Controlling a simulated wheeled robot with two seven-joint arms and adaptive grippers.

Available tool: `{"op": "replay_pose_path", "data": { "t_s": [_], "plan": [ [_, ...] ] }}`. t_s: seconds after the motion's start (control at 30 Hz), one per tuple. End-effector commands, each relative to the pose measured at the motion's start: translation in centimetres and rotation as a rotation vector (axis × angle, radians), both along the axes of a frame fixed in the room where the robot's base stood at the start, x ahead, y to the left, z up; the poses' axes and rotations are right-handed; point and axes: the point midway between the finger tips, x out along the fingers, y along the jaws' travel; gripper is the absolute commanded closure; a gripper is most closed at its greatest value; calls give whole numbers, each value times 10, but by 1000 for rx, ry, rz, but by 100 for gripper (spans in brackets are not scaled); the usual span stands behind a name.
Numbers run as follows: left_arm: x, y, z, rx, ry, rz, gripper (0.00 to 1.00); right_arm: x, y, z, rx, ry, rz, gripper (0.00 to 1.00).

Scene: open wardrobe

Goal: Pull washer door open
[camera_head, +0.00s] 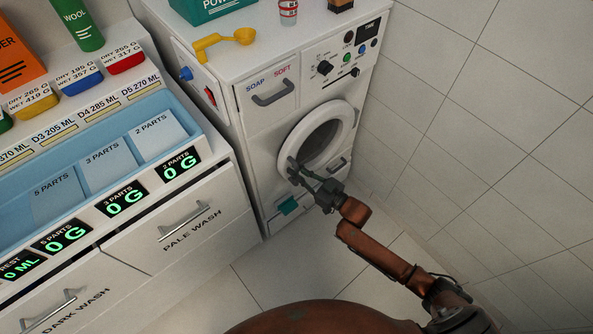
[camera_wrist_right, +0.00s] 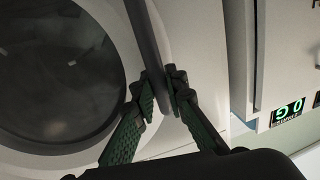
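The white washer (camera_head: 262,130) stands at the back. Its round door (camera_head: 345,112) has a white rim and dark glass and looks shut. In the wrist view the door's dark glass (camera_wrist_right: 55,75) fills the left side. A dark grey bar handle (camera_wrist_right: 146,35) runs along the rim. My right gripper (camera_head: 297,172) is at the rim's lower left; in the wrist view its green-padded fingers (camera_wrist_right: 162,95) close in on both sides of the handle, apparently touching it. The handle is mostly hidden by the gripper in the head view. My left gripper is not in view.
A soap drawer (camera_head: 272,92) and knobs are above the door. A teal tab (camera_head: 288,206) sits below it. A cabinet with a pale wash drawer (camera_head: 180,230) stands to the left. A tiled wall (camera_head: 470,120) is close on the right. Bare floor (camera_head: 290,270) lies in front.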

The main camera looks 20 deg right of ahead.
Motion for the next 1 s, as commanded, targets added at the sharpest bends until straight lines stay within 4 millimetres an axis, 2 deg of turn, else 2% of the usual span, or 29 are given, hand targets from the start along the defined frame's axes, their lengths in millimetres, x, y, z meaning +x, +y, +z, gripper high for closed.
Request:
{"op": "replay_pose_path", "data": {
  "t_s": [0.13,0.73,0.87,1.0],
  "plan": [
    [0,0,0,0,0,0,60,0,0,0,0,0,0,100],
    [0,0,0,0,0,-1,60,-1,-3,0,-1,0,2,100],
    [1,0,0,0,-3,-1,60,-7,-12,-1,-4,2,11,100],
    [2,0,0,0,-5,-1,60,-19,-31,-1,-7,2,37,100]
  ]
}}
